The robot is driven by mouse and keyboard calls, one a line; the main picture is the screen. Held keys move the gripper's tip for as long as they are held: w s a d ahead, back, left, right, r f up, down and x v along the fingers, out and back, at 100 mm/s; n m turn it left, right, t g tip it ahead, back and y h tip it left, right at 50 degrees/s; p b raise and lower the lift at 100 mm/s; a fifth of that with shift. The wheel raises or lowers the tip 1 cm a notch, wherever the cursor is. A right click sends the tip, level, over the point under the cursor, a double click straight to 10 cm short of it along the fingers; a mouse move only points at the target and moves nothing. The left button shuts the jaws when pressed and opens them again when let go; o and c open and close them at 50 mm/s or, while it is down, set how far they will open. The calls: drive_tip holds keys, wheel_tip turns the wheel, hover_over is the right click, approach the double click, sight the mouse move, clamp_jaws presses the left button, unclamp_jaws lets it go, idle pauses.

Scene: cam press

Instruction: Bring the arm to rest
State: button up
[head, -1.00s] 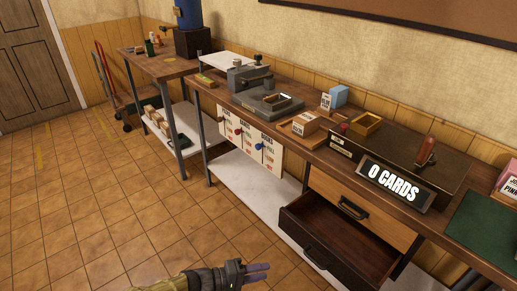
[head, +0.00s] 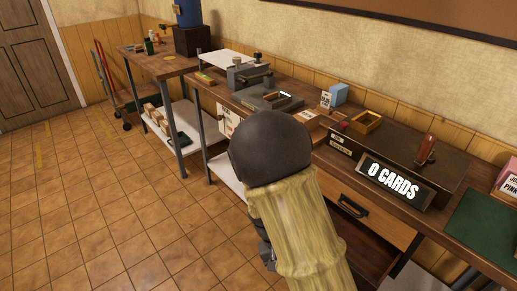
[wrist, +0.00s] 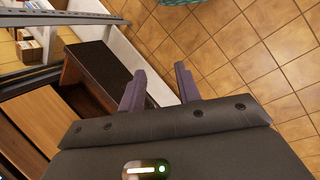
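My gripper (wrist: 157,76) shows in the wrist view with its two purple-grey fingers apart and nothing between them. The tiled floor and the edge of a white lower shelf lie beyond the fingertips. In the head view my raised arm, with a dark rounded joint and a yellowish sleeve, stands in front of the bench and hides most of my gripper. I cannot see its fingers there.
The wooden bench (head: 325,150) carries a grey press (head: 250,75) and a sign reading "0 CARDS" (head: 393,183). An open dark drawer (head: 372,252) is partly hidden by my arm; its dark front (wrist: 108,62) lies near my fingers. Floor (head: 110,210) at left is clear.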

drive_tip(key=s+d+r+m+t+y, duration=0.15)
drive_tip(key=d+r+t+y, duration=0.45)
drive_tip(key=r, duration=0.7)
wheel_tip(320, 180, up, 17)
drive_tip(key=g+h+p, duration=0.1)
drive_tip(key=p, duration=1.6)
drive_tip(key=shift+s+d+f+h, duration=0.2)
drive_tip(key=shift+s+d+h, duration=0.1)
drive_tip(key=shift+s+h, duration=0.1)
